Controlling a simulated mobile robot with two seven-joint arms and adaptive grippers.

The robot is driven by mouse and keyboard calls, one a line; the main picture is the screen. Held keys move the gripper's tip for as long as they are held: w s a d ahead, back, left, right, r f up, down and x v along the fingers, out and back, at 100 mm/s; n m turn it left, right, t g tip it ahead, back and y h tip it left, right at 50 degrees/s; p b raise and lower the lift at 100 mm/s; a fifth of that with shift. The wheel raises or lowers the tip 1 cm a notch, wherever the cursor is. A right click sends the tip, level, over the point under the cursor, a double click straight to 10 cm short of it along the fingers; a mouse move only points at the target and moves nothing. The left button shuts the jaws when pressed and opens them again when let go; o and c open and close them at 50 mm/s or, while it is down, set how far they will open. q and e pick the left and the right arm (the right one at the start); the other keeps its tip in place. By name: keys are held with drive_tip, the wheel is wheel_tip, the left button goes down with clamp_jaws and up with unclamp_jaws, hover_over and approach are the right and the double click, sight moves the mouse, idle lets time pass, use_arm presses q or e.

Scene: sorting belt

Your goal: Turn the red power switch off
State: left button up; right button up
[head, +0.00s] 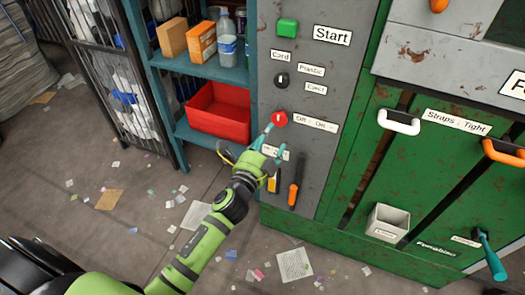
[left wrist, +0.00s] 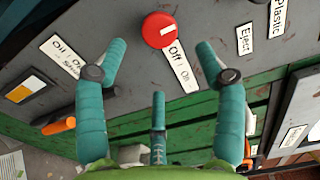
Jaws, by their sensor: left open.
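The red power switch (head: 279,118) is a round knob with a pale mark, on the grey control panel (head: 330,75). A label reading "Off" and "On" (head: 315,123) sits to its right. My left gripper (head: 262,143) is open and empty, just below the switch in the head view, with one finger close to the knob. In the left wrist view the red switch (left wrist: 159,29) lies ahead between the teal fingertips (left wrist: 161,48), apparently not clasped. Its mark points toward the label side, though the exact setting is hard to tell. My right gripper is not in view.
Above the switch are a black selector knob (head: 282,80) and a green Start button (head: 288,28). A shelf with a red bin (head: 218,111) stands left. A green machine with handles (head: 398,121) stands right.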

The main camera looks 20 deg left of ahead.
use_arm(q)
drive_tip(key=s, duration=0.5)
drive_tip(key=shift+f, duration=0.1)
idle(0.3)
drive_tip(key=s+a+f+n+g+p, duration=0.1)
drive_tip(key=s+f+n+g+p, duration=0.25)
drive_tip(key=f, duration=0.95)
drive_tip(key=s+f+n+g, duration=0.3)
drive_tip(key=s+f+g, duration=0.3)
drive_tip(key=f, duration=0.7)
drive_tip(key=s+a+f+n+g+p, duration=0.1)
drive_tip(key=s+f, duration=0.4)
drive_tip(key=s, duration=0.6)
drive_tip(key=s+f+n+g+p, duration=0.1)
drive_tip(key=s+f+n+g, duration=0.3)
drive_tip(key=s, duration=0.7)
drive_tip(key=s+a+f+n+g+p, duration=0.1)
drive_tip(key=s+f+n, duration=0.3)
drive_tip(key=s, duration=0.8)
wheel_tip(320, 180, down, 3)
drive_tip(key=shift+a+r+g+y+p, duration=0.2)
drive_tip(key=shift+a+g+y+p, duration=0.15)
drive_tip(key=shift+g, duration=0.4)
